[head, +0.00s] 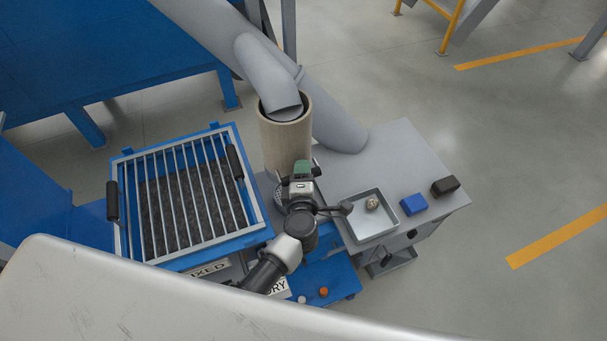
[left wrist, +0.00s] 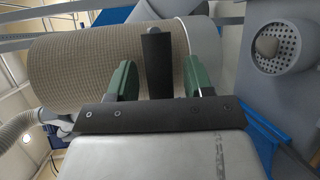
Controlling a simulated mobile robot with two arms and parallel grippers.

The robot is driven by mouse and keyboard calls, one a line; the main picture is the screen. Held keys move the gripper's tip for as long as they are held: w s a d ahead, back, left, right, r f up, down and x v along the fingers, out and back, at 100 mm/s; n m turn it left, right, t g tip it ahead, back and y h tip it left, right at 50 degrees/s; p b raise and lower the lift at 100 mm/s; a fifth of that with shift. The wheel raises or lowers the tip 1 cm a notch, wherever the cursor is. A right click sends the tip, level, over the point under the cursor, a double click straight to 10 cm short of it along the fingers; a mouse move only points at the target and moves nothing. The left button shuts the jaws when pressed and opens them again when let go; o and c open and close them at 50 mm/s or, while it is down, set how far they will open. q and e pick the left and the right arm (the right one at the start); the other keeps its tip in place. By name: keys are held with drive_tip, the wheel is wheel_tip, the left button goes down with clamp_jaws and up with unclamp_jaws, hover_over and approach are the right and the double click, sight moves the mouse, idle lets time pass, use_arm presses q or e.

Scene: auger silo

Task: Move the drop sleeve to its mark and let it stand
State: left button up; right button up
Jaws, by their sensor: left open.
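The drop sleeve (head: 285,137) is a beige, woven-looking cylinder. It stands upright around the lower end of the grey spout (head: 283,104) in the head view. In the left wrist view the sleeve (left wrist: 85,65) fills the upper left, lying sideways in the picture, with a pale band at one end. A dark upright tab (left wrist: 157,62) shows in front of it. My left gripper (head: 302,170) is at the sleeve's near side. Its green fingers (left wrist: 158,82) are open, one on each side of the tab. The mark cannot be made out. My right gripper is not in view.
A blue-framed grate (head: 183,252) with dark handles lies left of the sleeve. On the grey bench (head: 440,206) at right are a shallow tray (head: 388,226) with a small round thing, a blue block (head: 413,204) and a dark block (head: 445,186). A grey pipe slants behind the sleeve.

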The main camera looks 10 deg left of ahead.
use_arm(q)
drive_tip(key=v, duration=1.1)
drive_tip(key=shift+b, duration=0.35)
drive_tip(key=shift+w, duration=0.1)
